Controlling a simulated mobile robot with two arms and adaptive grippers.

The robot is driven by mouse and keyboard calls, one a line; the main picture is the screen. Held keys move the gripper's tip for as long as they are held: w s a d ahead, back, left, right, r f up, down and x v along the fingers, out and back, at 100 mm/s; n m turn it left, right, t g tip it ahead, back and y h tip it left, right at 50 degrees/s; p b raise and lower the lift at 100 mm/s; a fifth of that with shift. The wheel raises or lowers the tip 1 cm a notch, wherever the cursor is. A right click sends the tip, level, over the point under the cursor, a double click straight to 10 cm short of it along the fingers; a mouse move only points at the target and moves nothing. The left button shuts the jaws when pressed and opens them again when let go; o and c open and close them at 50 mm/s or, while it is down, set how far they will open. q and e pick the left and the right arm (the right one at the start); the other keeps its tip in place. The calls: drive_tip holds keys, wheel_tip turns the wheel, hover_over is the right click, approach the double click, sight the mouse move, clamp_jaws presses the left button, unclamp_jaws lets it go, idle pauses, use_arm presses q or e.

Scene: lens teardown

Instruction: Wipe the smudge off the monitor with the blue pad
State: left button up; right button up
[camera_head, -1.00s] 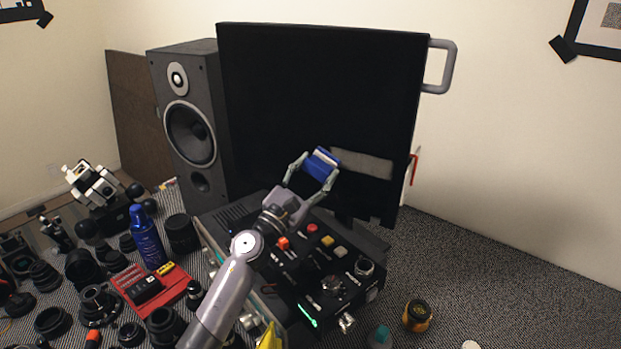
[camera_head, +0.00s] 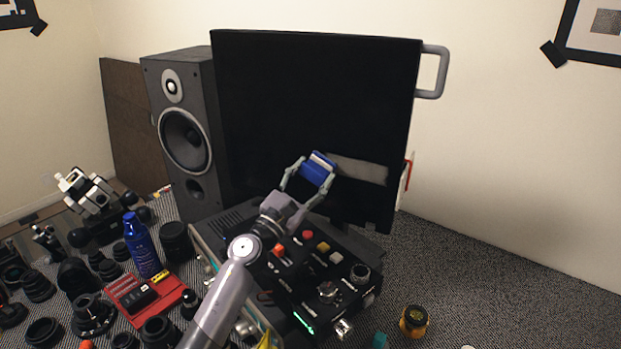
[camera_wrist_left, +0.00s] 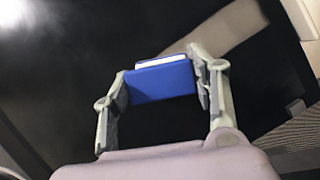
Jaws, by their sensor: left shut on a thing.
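The monitor (camera_head: 310,100) is a large black screen standing upright behind a black control box. A pale grey smudge (camera_head: 360,170) runs as a band across its lower right part; it also shows in the left wrist view (camera_wrist_left: 225,27). My left gripper (camera_head: 309,170) is shut on the blue pad (camera_head: 316,173), which has a white layer on its far side. The pad is in front of the screen at the left end of the smudge. In the left wrist view the pad (camera_wrist_left: 160,83) sits between both fingers. I cannot tell whether it touches the screen. My right gripper is not in view.
A black control box (camera_head: 290,285) with buttons and knobs lies below the monitor. A tall speaker (camera_head: 185,135) stands left of it. Lenses, a blue bottle (camera_head: 141,245) and a red tray (camera_head: 168,303) crowd the left. A grey handle (camera_head: 433,72) juts from the monitor's right side.

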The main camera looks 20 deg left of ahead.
use_arm(q)
drive_tip(key=shift+w+d+b, duration=0.1)
drive_tip(key=shift+w+b, duration=0.2)
drive_tip(key=shift+w, duration=0.25)
drive_tip(key=d, duration=0.5)
drive_tip(key=s+d+p, duration=0.1)
drive_tip(key=d, duration=0.4)
drive_tip(key=s+d, duration=0.1)
drive_tip(key=d, duration=0.4)
drive_tip(key=shift+s+p, duration=0.25)
drive_tip(key=shift+p, duration=0.15)
idle(0.7)
drive_tip(key=shift+a, duration=0.15)
